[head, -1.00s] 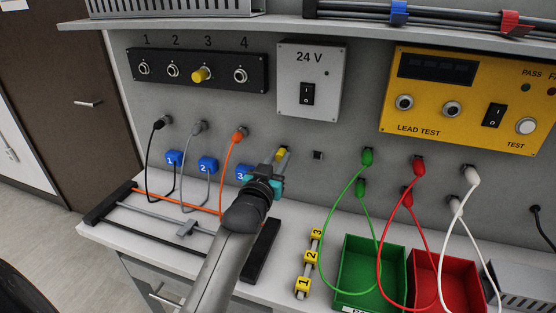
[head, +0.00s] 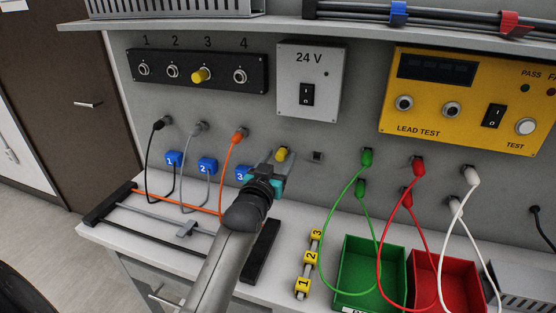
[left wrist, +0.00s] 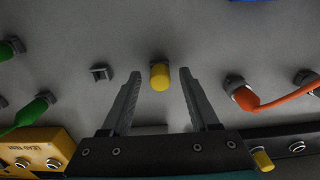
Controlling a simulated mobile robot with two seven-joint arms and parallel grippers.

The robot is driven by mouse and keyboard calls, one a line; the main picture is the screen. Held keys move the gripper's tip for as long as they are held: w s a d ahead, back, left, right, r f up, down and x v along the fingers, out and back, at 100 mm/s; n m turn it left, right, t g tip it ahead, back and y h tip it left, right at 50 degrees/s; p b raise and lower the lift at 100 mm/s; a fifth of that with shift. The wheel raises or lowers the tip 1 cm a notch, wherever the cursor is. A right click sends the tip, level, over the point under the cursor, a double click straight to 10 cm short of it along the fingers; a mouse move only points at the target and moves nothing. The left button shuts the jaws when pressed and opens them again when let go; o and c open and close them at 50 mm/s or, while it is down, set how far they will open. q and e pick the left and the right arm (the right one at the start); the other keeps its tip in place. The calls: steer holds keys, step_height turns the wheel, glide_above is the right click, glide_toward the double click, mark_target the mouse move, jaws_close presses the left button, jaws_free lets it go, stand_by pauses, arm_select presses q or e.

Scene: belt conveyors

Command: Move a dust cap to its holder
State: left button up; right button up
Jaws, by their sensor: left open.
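A yellow dust cap (head: 282,153) sits on a small dark mount on the grey back wall, left of an empty dark clip (head: 317,156). Another yellow cap (head: 201,75) is on socket 3 of the black panel (head: 257,69). My left gripper (head: 274,165) is open just in front of the wall cap. In the left wrist view the cap (left wrist: 160,77) lies between the spread fingers, with a gap on each side; the empty clip (left wrist: 101,73) is to the left. My right gripper is not in view.
An orange plug (head: 239,136) with its lead is close left of the gripper, and a green plug (head: 367,156) is to the right. Green (head: 345,262) and red (head: 418,257) bins stand on the bench. The 24 V box (head: 308,85) is above.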

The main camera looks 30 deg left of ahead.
arm_select(q)
steer(key=shift+s, duration=0.1)
steer(key=p+v, duration=0.1)
steer(key=v, duration=1.4)
steer(key=shift+s, duration=0.1)
